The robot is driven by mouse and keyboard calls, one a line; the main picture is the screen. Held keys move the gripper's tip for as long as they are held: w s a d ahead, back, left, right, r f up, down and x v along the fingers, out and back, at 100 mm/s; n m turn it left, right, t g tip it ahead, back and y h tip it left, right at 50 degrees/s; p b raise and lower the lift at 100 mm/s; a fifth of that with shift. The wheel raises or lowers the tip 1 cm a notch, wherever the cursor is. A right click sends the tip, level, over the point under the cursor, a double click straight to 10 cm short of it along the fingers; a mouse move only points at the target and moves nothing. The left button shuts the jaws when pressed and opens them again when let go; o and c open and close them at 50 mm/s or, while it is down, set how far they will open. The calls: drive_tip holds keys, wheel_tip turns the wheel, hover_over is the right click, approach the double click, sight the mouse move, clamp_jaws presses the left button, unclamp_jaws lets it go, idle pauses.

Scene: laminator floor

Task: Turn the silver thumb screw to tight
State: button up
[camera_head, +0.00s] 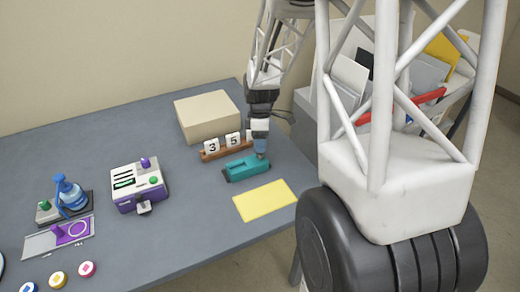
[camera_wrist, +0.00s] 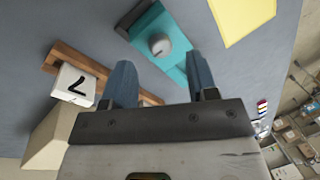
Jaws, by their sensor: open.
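The silver thumb screw (camera_wrist: 159,44) is a round grey knob on a teal block (camera_wrist: 172,24), seen in the wrist view. The teal block (camera_head: 243,168) lies on the table in the head view, where the screw cannot be made out. My gripper (camera_wrist: 162,60) is open, its two blue-grey fingers apart and empty. In the wrist view the screw appears just beyond the fingertips, between them; I cannot tell the remaining gap.
A wooden rack with number tiles (camera_head: 224,147) stands close behind the block, with a beige box (camera_head: 207,115) farther back. A yellow sheet (camera_head: 265,201) lies in front. A purple-and-white machine (camera_head: 139,187) stands to the left. Bare table separates it from the block.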

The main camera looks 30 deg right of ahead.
sight(260, 156)
drive_tip(key=shift+x, duration=1.5)
drive_tip(key=c, duration=0.9)
